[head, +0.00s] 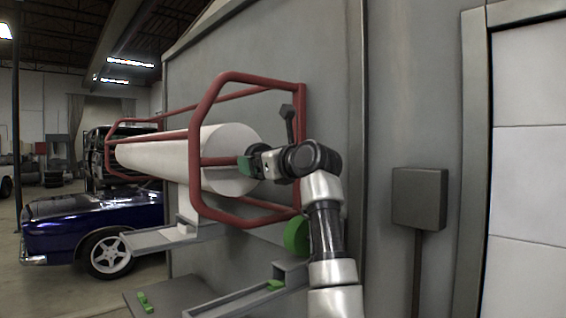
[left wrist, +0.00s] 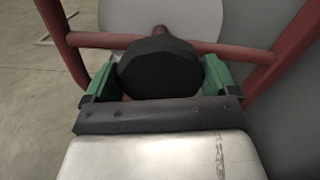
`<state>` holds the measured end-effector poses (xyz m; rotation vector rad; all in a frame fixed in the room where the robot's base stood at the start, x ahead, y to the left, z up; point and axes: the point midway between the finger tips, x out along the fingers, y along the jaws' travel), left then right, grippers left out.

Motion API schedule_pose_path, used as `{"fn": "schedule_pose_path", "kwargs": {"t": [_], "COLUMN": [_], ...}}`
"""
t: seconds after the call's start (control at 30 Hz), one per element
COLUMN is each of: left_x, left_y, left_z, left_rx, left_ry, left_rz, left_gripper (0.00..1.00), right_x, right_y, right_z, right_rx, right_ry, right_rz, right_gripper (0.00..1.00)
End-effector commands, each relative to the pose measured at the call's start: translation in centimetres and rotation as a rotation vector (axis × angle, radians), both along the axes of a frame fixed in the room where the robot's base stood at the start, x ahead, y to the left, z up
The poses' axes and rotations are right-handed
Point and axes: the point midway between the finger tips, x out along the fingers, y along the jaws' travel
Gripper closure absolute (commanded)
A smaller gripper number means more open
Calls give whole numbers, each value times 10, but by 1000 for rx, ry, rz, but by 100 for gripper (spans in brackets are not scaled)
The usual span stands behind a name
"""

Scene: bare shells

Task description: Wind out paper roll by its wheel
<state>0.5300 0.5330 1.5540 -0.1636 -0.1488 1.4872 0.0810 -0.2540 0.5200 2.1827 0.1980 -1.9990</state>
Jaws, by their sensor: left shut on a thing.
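The white paper roll (head: 165,156) lies horizontally along a grey wall, its near round end facing me. A red tubular frame (head: 203,112) with an angular ring surrounds the roll; I cannot tell whether this ring is the wheel. My left gripper (head: 250,163) is at the near end of the roll, by the red crossbar. In the left wrist view, its green fingers (left wrist: 160,82) are closed on both sides of a black knob (left wrist: 158,66) in front of the red bar (left wrist: 97,40). The roll's pale end (left wrist: 183,16) is behind it. My right gripper is not in view.
Grey ledges (head: 165,236) with green pieces (head: 144,300) stick out below the roll. A green disc (head: 296,236) is partly behind my arm. A grey box on a post (head: 419,198) stands at right. A blue car (head: 95,228) is parked at left.

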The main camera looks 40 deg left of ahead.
Motion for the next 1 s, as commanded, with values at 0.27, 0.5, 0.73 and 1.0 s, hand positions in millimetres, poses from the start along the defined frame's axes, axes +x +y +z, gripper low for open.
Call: {"fn": "schedule_pose_path", "kwargs": {"t": [0.27, 0.5, 0.73, 1.0], "left_x": [0, -1, -2, -2], "left_y": [4, 4, 4, 4], "left_z": [-2, -2, -2, -4], "left_rx": [-19, -38, -54, -75], "left_ry": [-262, -489, -706, -960], "left_rz": [-1, -3, -3, -2], "left_gripper": [54, 54, 54, 54], "right_x": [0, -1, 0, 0], "right_y": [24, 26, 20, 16], "right_z": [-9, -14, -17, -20], "right_rx": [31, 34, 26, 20], "right_ry": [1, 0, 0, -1], "right_rz": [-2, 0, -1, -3], "right_gripper": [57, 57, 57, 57]}}
